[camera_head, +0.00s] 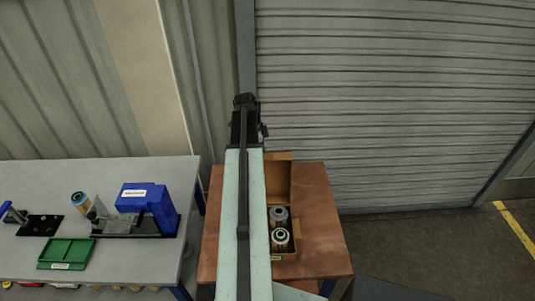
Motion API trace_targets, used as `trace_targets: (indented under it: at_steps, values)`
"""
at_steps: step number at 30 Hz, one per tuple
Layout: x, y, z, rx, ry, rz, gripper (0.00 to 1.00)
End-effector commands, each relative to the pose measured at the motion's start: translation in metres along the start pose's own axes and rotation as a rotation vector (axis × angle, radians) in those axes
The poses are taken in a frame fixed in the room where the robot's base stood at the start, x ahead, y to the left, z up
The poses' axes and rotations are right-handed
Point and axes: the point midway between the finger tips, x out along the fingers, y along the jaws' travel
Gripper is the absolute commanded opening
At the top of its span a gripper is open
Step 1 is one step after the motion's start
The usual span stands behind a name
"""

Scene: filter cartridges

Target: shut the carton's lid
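The carton (284,256) stands on the brown table, partly hidden behind my arm. Its lid (278,180) is open, standing up at the carton's far side. Two filter cartridges show inside, one farther back (279,214) and one nearer (280,238); anything in the carton's left part is hidden by my arm. My gripper (244,101) is at the far end of the arm, beyond and a little left of the lid in the picture. It is small and dark, and I cannot tell whether its fingers are apart.
The brown table (323,236) has bare room right of the carton. On the left, a grey bench (135,255) holds a green tray (66,253), a blue device (149,204) and another cartridge (81,202). A roller shutter (400,100) and a wall stand behind.

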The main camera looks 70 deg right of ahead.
Motion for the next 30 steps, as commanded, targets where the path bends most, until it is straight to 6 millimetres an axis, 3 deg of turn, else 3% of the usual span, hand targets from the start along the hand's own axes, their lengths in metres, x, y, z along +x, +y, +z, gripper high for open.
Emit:
trace_targets:
  at_steps: [10,30]
  values:
    - [-0.001,0.002,0.0,0.0,0.0,0.0,0.0]
    - [-0.015,0.027,-0.005,0.001,0.0,0.0,0.0]
